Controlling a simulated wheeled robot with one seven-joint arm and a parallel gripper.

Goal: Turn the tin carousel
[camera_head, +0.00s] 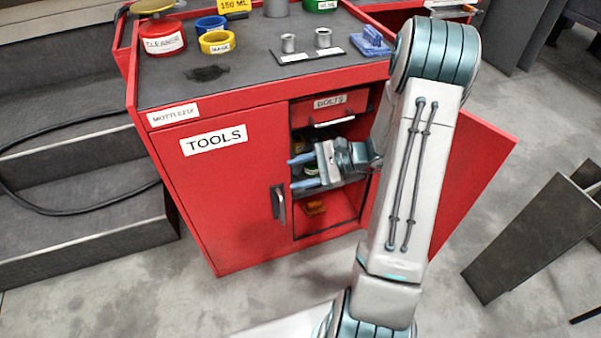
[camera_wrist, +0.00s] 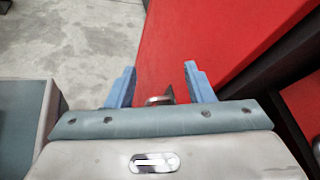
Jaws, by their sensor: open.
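My gripper (camera_head: 299,172) points left in front of the open right half of the red cabinet (camera_head: 228,225), its two blue fingers apart. In the wrist view, the open fingers (camera_wrist: 160,78) are seen against a red panel, with a small metallic piece (camera_wrist: 160,99) showing between them; I cannot tell whether they touch it. No tin carousel can be clearly made out. A small green and yellow item (camera_head: 311,169) shows behind the fingers on the middle shelf, partly hidden.
The right door (camera_head: 470,170) stands open; the left TOOLS door (camera_head: 213,180) is closed, with a handle (camera_head: 278,203). A BOLTS drawer (camera_head: 330,108) sits above the opening. The top holds tins, tape rolls and a blue tool. Steps (camera_head: 80,215) stand left.

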